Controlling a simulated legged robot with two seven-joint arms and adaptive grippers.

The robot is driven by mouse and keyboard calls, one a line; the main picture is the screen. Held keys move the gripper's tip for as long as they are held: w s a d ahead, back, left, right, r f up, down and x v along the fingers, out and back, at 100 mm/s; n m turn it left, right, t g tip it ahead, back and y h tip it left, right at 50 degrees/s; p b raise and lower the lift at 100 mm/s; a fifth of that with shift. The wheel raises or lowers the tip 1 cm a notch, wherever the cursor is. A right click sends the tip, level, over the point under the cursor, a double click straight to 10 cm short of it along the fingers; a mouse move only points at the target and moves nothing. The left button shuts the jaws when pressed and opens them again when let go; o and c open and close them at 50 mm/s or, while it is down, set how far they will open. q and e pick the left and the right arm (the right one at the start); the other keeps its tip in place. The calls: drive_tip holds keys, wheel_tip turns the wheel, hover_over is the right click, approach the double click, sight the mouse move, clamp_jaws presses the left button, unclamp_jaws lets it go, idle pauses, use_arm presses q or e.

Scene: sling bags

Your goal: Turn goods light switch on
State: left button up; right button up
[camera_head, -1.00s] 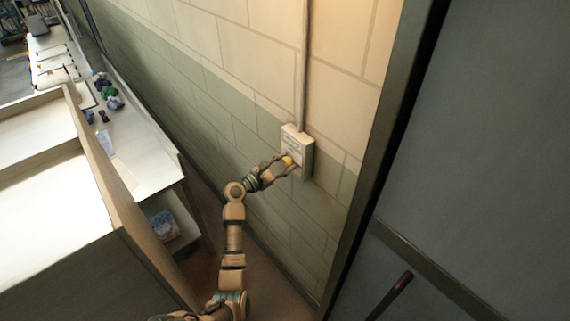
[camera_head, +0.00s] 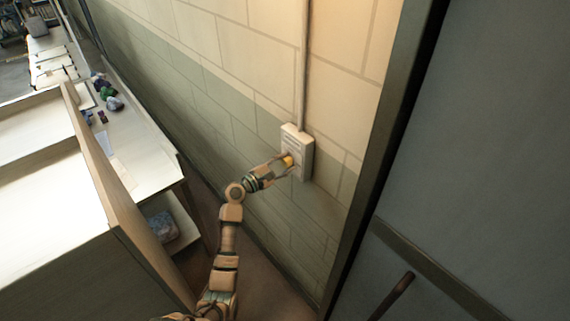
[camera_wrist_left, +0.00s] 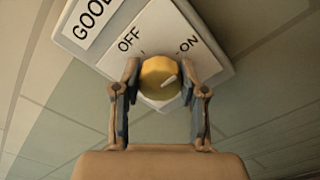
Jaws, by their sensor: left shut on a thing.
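The goods light switch is a pale box (camera_head: 298,139) on the wall in the head view. In the left wrist view its plate (camera_wrist_left: 163,25) shows the words OFF and ON and part of a "GOO..." label. My right gripper is not in view.
A conduit (camera_head: 301,70) runs up the wall from the box. A dark door with a handle (camera_head: 396,292) is at the right. A wooden cabinet (camera_head: 125,215) and a shelf counter (camera_head: 150,165) with several small items stand at the left.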

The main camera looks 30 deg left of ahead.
sight(292, 137)
use_arm(q)
drive_tip(key=shift+f, duration=0.45)
drive_tip(key=o, duration=1.1)
drive_tip(key=shift+o, duration=0.2)
drive_tip(key=shift+a+r, duration=0.1)
drive_tip(key=shift+r, duration=0.4)
wheel_tip(292, 137, up, 8)
drive_tip(key=shift+w+r, duration=0.1)
drive_tip(key=shift+r, duration=0.5)
drive_tip(key=shift+a, duration=0.1)
